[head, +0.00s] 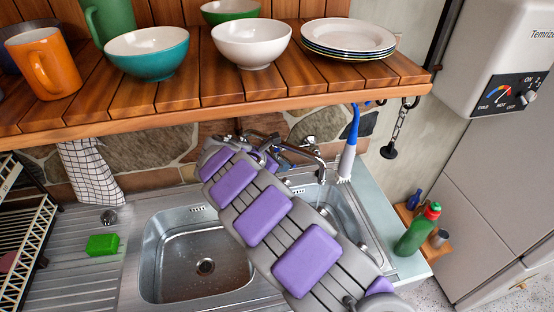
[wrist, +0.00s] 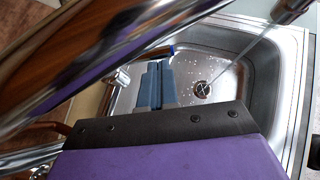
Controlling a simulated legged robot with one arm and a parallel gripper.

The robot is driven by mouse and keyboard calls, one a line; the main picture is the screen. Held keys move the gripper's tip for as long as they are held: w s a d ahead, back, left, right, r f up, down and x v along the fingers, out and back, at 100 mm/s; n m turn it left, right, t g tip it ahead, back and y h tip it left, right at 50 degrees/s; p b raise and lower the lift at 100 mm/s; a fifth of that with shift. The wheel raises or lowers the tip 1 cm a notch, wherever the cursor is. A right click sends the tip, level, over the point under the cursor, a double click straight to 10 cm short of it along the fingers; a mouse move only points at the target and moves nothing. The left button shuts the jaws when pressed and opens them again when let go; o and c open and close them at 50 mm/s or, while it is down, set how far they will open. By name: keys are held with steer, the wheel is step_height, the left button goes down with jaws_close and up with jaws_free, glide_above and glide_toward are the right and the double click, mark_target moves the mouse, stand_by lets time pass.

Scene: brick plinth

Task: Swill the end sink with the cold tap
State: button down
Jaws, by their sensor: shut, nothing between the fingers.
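The right-hand sink (head: 345,218) is the smaller of two steel basins, partly hidden by my arm in the head view. The chrome tap spout (head: 312,158) hangs over it. In the wrist view a thin water stream (wrist: 238,58) runs from the spout end (wrist: 290,10) into a basin (wrist: 262,75), landing near the drain (wrist: 202,89); drops dot its floor. My gripper (wrist: 158,72) is shut and empty, above the basin's edge. Just beyond its tips is a chrome piece with a blue end (wrist: 170,49), perhaps a tap handle.
A larger left sink (head: 165,250), a green sponge (head: 102,244) and a dish rack (head: 25,235) lie left. A wooden shelf (head: 200,95) with crockery overhangs the taps. A blue-and-white brush (head: 349,150) hangs near the spout. A green bottle (head: 417,232) stands right.

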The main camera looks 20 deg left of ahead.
mark_target(291, 163)
steer(key=d+n+y+p, duration=0.1)
steer(key=p, duration=0.1)
steer(key=w+n+t+y+p, duration=0.1)
steer(key=p, duration=0.1)
steer(key=w+d+n+y+p, duration=0.1)
steer(key=n+p, duration=0.1)
steer(key=shift+d+r, duration=0.1)
steer(key=shift+d, duration=0.2)
steer(key=shift+w+d+n+y+p, duration=0.2)
steer(key=shift+w+n+y+p, duration=0.15)
steer(key=shift+n+y, duration=0.15)
steer(key=shift+f, duration=0.2)
